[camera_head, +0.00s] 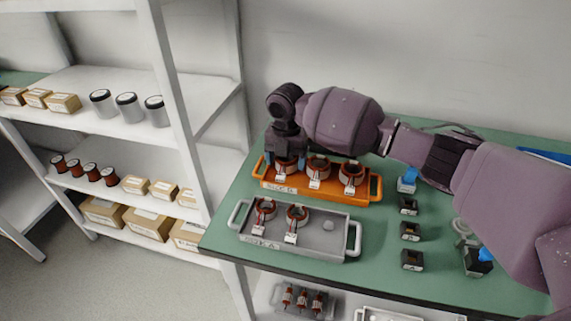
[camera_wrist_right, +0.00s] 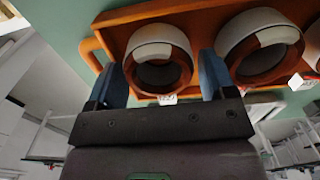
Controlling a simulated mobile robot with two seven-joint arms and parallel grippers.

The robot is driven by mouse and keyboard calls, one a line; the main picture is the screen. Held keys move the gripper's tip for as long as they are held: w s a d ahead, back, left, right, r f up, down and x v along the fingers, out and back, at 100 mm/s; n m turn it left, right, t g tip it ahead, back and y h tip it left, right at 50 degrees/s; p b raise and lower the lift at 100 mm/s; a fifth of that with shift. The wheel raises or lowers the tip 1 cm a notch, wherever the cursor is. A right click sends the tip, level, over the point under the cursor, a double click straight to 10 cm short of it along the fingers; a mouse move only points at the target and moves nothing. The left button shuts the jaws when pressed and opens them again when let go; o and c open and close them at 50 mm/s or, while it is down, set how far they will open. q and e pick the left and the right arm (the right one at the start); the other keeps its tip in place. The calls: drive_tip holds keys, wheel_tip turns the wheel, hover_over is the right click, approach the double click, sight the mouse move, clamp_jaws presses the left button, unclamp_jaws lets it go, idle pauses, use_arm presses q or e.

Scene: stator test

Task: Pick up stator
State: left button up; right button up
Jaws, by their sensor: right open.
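Several stators stand in two trays on the green table. The orange tray (camera_head: 330,193) holds a left stator (camera_head: 283,170), a middle stator (camera_head: 318,170) and a right stator (camera_head: 352,175). The grey tray (camera_head: 325,247) in front holds two stators, one (camera_head: 265,210) at its left and one (camera_head: 297,216) in its middle. My right gripper (camera_head: 285,157) points down over the left stator in the orange tray and partly hides it. In the right wrist view its two blue fingers (camera_wrist_right: 168,80) are apart, one on each side of a stator (camera_wrist_right: 160,55); contact cannot be told. My left gripper is out of view.
The grey tray's right part is bare apart from a small round peg. Small dark blocks (camera_head: 410,231) stand in a column right of the trays, below my right arm. A white shelf (camera_head: 120,105) with cans, spools and boxes stands at the left.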

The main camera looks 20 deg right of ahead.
drive_tip(key=shift+r, duration=0.1)
drive_tip(key=c, duration=0.9)
drive_tip(key=shift+r, duration=0.15)
